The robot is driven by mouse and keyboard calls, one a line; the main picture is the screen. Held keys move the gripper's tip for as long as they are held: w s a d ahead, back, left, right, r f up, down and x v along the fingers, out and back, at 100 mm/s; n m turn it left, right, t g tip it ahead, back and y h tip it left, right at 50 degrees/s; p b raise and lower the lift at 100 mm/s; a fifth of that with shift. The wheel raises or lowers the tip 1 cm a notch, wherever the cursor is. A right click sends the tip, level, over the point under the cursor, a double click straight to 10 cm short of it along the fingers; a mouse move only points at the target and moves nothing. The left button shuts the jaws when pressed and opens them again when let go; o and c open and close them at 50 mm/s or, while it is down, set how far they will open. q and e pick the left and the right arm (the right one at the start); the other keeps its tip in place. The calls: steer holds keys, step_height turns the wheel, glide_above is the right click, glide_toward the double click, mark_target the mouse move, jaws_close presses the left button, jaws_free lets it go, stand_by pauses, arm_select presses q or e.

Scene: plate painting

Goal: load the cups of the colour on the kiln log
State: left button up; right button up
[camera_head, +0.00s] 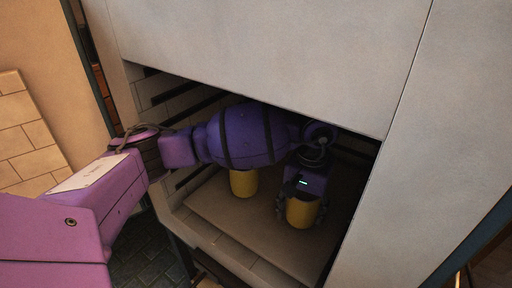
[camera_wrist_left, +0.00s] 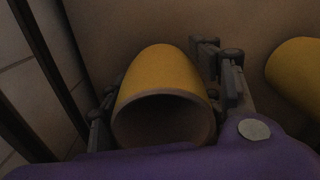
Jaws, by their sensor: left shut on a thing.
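My left gripper (camera_head: 301,212) is inside the kiln (camera_head: 215,232), low over its floor, with its fingers on both sides of a yellow cup (camera_head: 303,213). In the left wrist view this cup (camera_wrist_left: 160,80) sits between the fingers, its dark open mouth facing the camera. The gripper is shut on it. A second yellow cup (camera_head: 243,182) stands on the kiln floor to the left, partly hidden under my arm. It also shows at the right edge of the left wrist view (camera_wrist_left: 298,75). I cannot see the kiln log. My right gripper is not in view.
The kiln's pale front panel (camera_head: 270,50) hangs low above my arm, and its right wall (camera_head: 410,150) bounds the opening. Slotted side walls (camera_head: 165,95) are close on the left. Bare kiln floor shows in front of the cups.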

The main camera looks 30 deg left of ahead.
arm_select(q)
steer(key=shift+w+f, duration=0.15)
steer(key=shift+w, duration=0.1)
steer(key=o, duration=1.4)
steer(key=shift+f, duration=0.1)
steer(key=shift+r, duration=3.9)
